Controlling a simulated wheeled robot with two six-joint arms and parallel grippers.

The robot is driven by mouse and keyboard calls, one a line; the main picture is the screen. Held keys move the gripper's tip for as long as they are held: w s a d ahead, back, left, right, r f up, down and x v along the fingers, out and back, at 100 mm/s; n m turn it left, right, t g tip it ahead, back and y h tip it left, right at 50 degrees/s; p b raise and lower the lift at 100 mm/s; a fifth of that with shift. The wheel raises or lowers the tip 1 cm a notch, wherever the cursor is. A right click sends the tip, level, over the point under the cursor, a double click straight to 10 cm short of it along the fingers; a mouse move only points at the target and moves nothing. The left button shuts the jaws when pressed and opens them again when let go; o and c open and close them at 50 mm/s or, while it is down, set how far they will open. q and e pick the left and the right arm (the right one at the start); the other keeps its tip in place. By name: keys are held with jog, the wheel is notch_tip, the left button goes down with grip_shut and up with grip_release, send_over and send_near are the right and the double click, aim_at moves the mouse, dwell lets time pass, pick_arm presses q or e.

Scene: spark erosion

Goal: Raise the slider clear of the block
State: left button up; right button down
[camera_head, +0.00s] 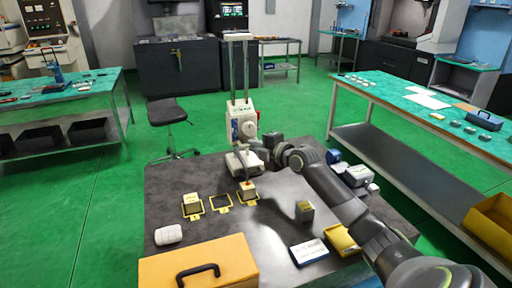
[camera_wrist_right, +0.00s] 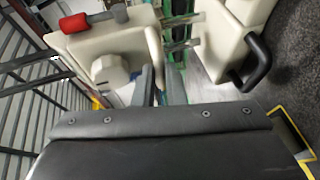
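The slider (camera_head: 243,122) is a white housing on two upright metal rods of a stand, below its top bar and above its white base (camera_head: 240,162). In the right wrist view the slider (camera_wrist_right: 82,50) has a red-ended knob, and the base (camera_wrist_right: 228,40) has a black handle. A small light block (camera_head: 248,191) sits in front of the base. My right gripper (camera_head: 266,150) is beside the stand, near the slider's lower right. Its fingers (camera_wrist_right: 161,85) are narrowly apart with nothing clearly between them; contact with the slider is unclear. My left gripper is out of view.
Yellow-framed mats (camera_head: 221,203) lie in front of the stand, one under another light block (camera_head: 192,201). A grey block (camera_head: 304,211), white box (camera_head: 309,251) and yellow bin (camera_head: 341,240) lie right.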

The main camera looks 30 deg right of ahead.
aim_at(249, 129)
notch_tip(249, 129, up, 6)
jog(key=shift+f, duration=0.1)
dwell(0.4)
jog(key=c, duration=1.5)
grip_release()
